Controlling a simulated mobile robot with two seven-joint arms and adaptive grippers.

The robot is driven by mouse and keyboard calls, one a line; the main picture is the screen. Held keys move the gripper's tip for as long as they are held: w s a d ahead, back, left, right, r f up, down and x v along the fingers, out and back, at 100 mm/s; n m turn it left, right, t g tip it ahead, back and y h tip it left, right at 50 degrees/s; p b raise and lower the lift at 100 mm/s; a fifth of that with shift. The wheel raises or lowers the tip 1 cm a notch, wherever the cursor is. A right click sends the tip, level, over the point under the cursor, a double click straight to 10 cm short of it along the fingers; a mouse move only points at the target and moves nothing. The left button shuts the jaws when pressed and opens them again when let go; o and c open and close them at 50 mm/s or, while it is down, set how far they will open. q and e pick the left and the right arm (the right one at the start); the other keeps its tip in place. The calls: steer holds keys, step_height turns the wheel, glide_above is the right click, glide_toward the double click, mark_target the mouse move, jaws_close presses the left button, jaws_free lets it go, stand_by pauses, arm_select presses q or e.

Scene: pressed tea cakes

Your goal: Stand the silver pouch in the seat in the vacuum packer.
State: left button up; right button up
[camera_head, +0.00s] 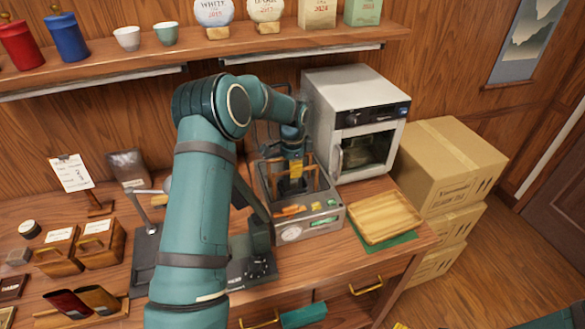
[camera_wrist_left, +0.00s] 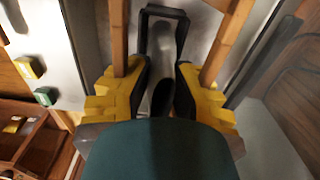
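The vacuum packer (camera_head: 322,222) is a grey metal box on the table, with a gauge and buttons on its front. My left gripper (camera_head: 295,168) reaches down into its open top. In the left wrist view the yellow-padded fingers (camera_wrist_left: 164,88) are apart, with a dark narrow shape visible between them. A black loop-shaped frame (camera_wrist_left: 180,14) and two wooden bars stand beyond the fingers; which part is the seat is unclear. A shiny dark grey pouch-like thing (camera_head: 128,166) stands at the back left of the table. My right gripper is not recognisable.
A silver oven (camera_head: 330,92) stands behind and right of the packer. A wooden tray (camera_head: 385,212) on a green mat lies to the right. Cardboard boxes (camera_head: 440,170) are stacked beyond. Wooden boxes (camera_head: 100,243) and a sign (camera_head: 72,172) stand left. A shelf runs above.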

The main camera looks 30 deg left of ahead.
arm_select(q)
steer(key=o, duration=0.4)
steer(key=shift+o, duration=0.2)
steer(key=shift+r, duration=0.1)
step_height(320, 180, up, 12)
steer(key=shift+f, duration=0.1)
